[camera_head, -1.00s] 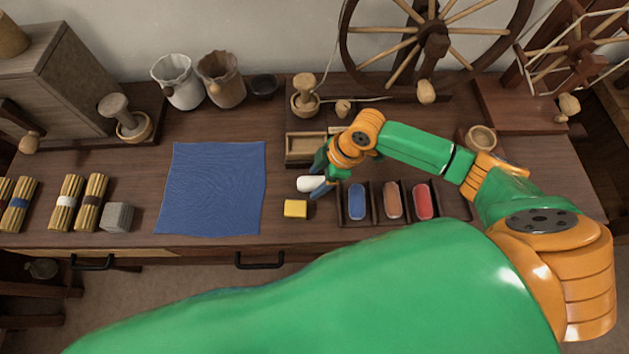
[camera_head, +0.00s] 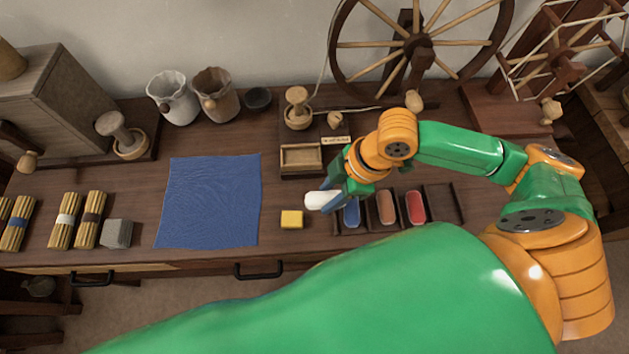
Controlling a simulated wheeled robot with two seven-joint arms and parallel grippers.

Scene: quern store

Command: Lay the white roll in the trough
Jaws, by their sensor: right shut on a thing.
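The white roll (camera_head: 320,201) is held in my right gripper (camera_head: 328,196), whose blue fingers are shut on it; the fingers cover its right end. It appears to be just above the table, between a yellow block and the dark rack. A pale wooden trough (camera_head: 301,169) lies behind the roll, open at the top, and it looks empty. A small label plate (camera_head: 336,140) sits at its back right, and my right wrist stands just to its right. My left gripper is not in view.
The dark rack (camera_head: 460,222) holds blue, brown and red rolls; its right slot looks empty. The yellow block (camera_head: 291,219) lies left of the gripper. A blue cloth (camera_head: 210,200) covers the table further left. A spinning wheel (camera_head: 418,42) stands behind. My arm hides the front right edge.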

